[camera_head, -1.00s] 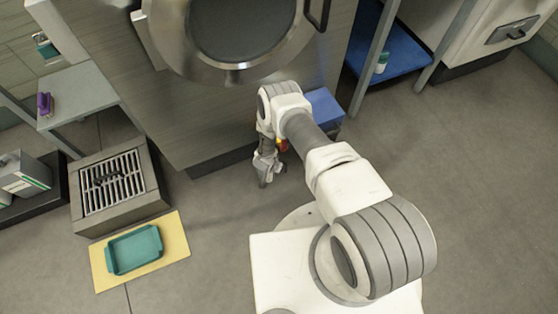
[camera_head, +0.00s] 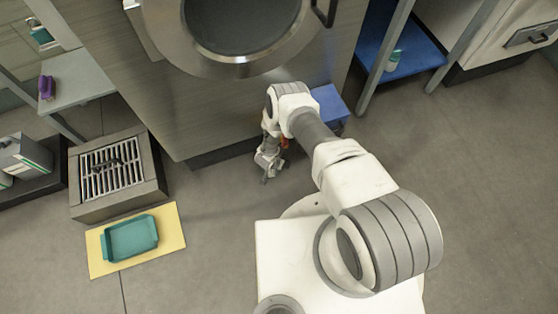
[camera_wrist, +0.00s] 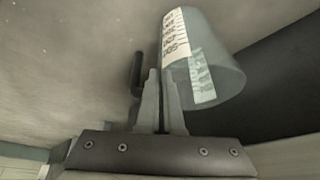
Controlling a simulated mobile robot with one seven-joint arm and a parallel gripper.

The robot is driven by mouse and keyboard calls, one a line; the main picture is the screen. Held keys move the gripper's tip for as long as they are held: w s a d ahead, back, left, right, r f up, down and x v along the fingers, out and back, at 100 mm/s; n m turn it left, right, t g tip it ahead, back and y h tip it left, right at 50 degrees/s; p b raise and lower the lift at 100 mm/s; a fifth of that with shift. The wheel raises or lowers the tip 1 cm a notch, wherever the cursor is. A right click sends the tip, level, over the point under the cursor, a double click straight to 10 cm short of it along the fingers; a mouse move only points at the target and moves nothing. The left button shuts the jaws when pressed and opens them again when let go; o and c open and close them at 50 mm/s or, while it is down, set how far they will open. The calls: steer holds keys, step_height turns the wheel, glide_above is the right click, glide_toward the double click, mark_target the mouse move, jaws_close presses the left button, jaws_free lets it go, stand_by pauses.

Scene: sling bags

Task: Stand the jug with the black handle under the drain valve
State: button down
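In the wrist view, a translucent jug (camera_wrist: 218,75) with a white measuring scale fills the upper middle and right. A dark bar, apparently its black handle (camera_wrist: 137,72), shows just left of my fingers. My gripper (camera_wrist: 160,78) has its two fingers close together between this bar and the jug wall. I cannot tell whether they pinch part of the jug. In the head view my gripper (camera_head: 266,170) points down, low in front of the machine's base. The jug cannot be made out there. A small red-orange part (camera_head: 284,142), possibly the drain valve, is mostly hidden behind my arm.
The large machine (camera_head: 210,110) stands behind my gripper, with a blue box (camera_head: 328,103) to the right. A floor grate (camera_head: 110,170) and a teal tray (camera_head: 131,240) on a yellow mat (camera_head: 172,237) lie left. A blue shelf (camera_head: 415,55) is right. Floor between is clear.

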steer(key=shift+f, duration=0.15)
steer(key=c, duration=1.1)
jaws_free()
